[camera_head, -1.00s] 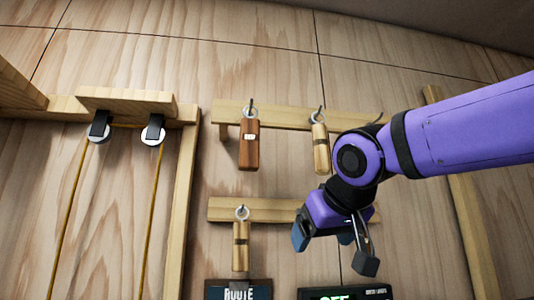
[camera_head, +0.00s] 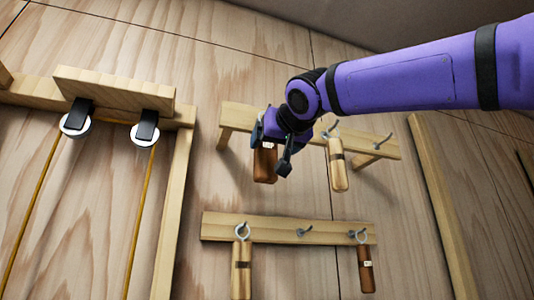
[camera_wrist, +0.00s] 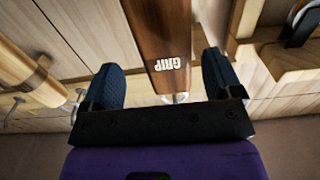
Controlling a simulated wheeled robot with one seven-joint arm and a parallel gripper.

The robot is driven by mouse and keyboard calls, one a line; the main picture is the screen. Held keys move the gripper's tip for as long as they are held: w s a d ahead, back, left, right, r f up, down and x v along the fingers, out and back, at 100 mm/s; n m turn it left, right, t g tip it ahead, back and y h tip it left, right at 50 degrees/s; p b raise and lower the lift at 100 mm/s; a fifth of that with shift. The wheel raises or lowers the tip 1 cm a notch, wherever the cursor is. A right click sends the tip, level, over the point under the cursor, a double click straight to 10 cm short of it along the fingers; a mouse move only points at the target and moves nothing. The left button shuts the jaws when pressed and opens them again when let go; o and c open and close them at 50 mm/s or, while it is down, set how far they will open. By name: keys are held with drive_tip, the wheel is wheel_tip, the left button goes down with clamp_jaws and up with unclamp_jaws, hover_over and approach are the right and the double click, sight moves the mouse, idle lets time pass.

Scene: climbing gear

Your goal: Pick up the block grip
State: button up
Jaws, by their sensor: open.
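The block grip (camera_head: 265,165) is a dark reddish-brown wooden block hanging from the upper rail, left of a pale wooden one. In the wrist view the block grip (camera_wrist: 160,38) shows white "GRIP" lettering and lies between my two blue finger pads, with a visible gap on each side. My gripper (camera_head: 273,138) is open at the block's upper part and covers its hook in the head view. My gripper (camera_wrist: 160,82) also shows in the wrist view, with a metal ring at the block's end just before the palm.
The upper rail (camera_head: 385,147) also bears a pale wooden grip (camera_head: 337,165) close on the right. The lower rail (camera_head: 270,229) holds another pale grip (camera_head: 241,270) and a small brown grip (camera_head: 366,268), with an empty hook between them. Pulleys with cords hang at left.

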sight(265, 148)
drive_tip(key=shift+a+x, duration=0.15)
drive_tip(key=shift+x, duration=1.35)
drive_tip(key=shift+a+x, duration=0.15)
drive_tip(key=shift+x, duration=1.35)
drive_tip(key=shift+s+f, duration=0.1)
drive_tip(key=shift+f, duration=0.1)
drive_tip(key=c, duration=1.1)
drive_tip(key=shift+r, duration=0.2)
drive_tip(key=shift+r, duration=0.3)
drive_tip(key=shift+r, duration=0.25)
drive_tip(key=shift+s+d, duration=0.15)
drive_tip(key=shift+s, duration=0.2)
drive_tip(key=shift+s+d, duration=0.1)
drive_tip(key=shift+s, duration=0.25)
